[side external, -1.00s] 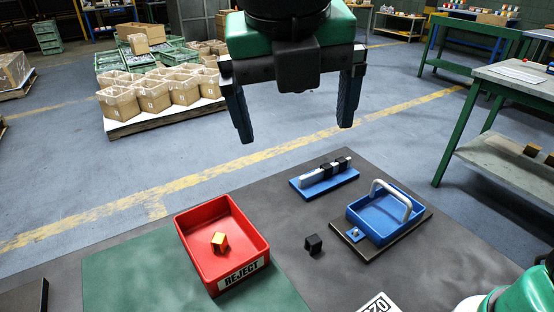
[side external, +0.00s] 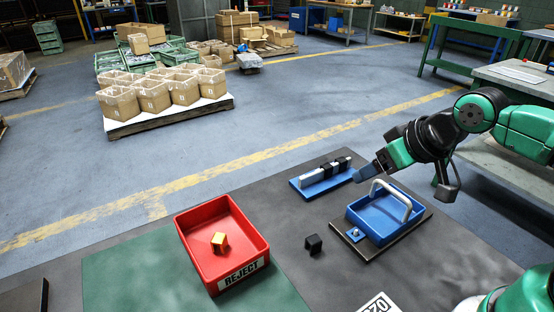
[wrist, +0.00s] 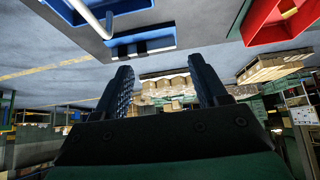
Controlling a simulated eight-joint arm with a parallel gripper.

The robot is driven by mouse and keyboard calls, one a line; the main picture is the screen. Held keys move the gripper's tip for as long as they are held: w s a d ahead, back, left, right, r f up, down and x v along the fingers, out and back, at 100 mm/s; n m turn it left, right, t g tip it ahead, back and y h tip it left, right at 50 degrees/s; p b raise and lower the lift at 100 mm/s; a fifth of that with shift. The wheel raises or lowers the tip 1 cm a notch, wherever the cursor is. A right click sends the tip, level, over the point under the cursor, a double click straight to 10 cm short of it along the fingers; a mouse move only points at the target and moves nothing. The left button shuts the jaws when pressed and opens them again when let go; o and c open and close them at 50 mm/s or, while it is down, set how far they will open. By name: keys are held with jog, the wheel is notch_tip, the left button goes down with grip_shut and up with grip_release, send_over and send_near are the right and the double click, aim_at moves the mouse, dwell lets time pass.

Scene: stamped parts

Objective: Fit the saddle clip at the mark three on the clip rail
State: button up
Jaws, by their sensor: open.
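The clip rail (side external: 308,181) is a pale bar on a blue base, with black clips on its middle and far right part. It also shows in the wrist view (wrist: 121,50), beyond my fingertips. A loose small black block (side external: 313,243), which looks like the saddle clip, sits on the dark mat in front of the rail. My gripper (side external: 362,175) is just right of the rail's right end in the side view, pointing left. In the wrist view, its two ridged fingers (wrist: 160,75) are apart with nothing between them. The mark three is too small to make out.
A blue tray (side external: 372,228) with a pale arched handle (side external: 408,203) stands right of the loose block, below my gripper.

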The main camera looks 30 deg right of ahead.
jog(key=n+g, duration=0.7)
jog(key=n, duration=0.9)
send_over(314, 239)
notch_tip(314, 239, down, 8)
jog(key=shift+d+r, duration=0.15)
jog(key=shift+r, duration=0.1)
jog(key=shift+f+n, duration=0.5)
jog(key=shift+n, duration=0.1)
jog(key=shift+f, duration=2.55)
grip_shut()
